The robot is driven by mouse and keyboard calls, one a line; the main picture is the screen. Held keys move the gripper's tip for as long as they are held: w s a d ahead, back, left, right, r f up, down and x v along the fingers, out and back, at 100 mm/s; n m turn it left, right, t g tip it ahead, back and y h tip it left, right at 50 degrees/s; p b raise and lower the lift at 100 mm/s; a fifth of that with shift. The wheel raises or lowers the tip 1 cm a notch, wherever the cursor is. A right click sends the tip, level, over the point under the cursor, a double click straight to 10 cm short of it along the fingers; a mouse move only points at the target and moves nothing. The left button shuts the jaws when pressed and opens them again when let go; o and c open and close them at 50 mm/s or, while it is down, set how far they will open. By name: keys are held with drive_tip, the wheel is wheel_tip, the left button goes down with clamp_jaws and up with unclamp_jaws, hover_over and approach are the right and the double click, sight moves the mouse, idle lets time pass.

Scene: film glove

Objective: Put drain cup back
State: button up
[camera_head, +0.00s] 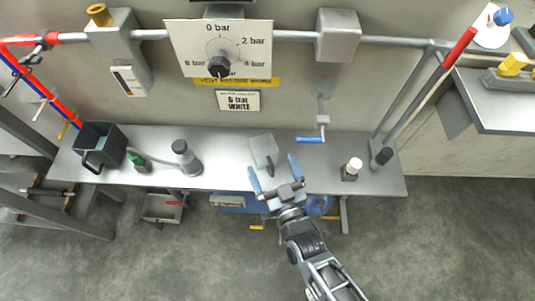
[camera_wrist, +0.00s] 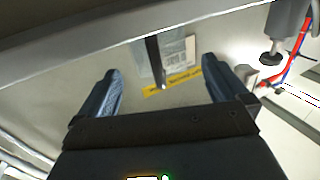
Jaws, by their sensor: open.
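A pale, see-through container (camera_head: 263,147) with a dark handle, which looks like the drain cup, is over the metal bench near its middle. Its dark handle points toward my gripper (camera_head: 272,165). My gripper is open, with its blue fingers spread to either side of the handle and nothing clamped. In the wrist view the dark handle (camera_wrist: 154,60) stands between the fingers of my gripper (camera_wrist: 160,66), and the clear container lies behind it. I cannot tell whether the container rests on the bench or whether a finger touches it.
A blue-handled drain valve (camera_head: 310,140) hangs right of the container. The bench (camera_head: 225,150) also carries a dark bin (camera_head: 100,140), a green-capped bottle (camera_head: 140,162), a grey bottle (camera_head: 187,160) and a white-topped jar (camera_head: 351,169). A pressure dial panel (camera_head: 245,35) is above.

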drive_tip(key=v, duration=0.7)
drive_tip(key=shift+s, duration=0.1)
drive_tip(key=s+d+r+m+g+h, duration=0.1)
drive_tip(key=s+d+r+m+h, duration=0.1)
drive_tip(key=s+d+r, duration=0.75)
drive_tip(key=s+d+r+m+h, duration=0.15)
drive_tip(key=s+d+r, duration=0.4)
drive_tip(key=s, duration=0.65)
drive_tip(key=s+d+r+g+h, duration=0.1)
drive_tip(key=s+d+r+h, duration=0.1)
drive_tip(key=r, duration=0.7)
drive_tip(key=shift+s+d+m+h, duration=0.35)
drive_tip(key=shift+s+d+h, duration=0.1)
drive_tip(key=shift+s, duration=0.8)
drive_tip(key=shift+f, duration=0.1)
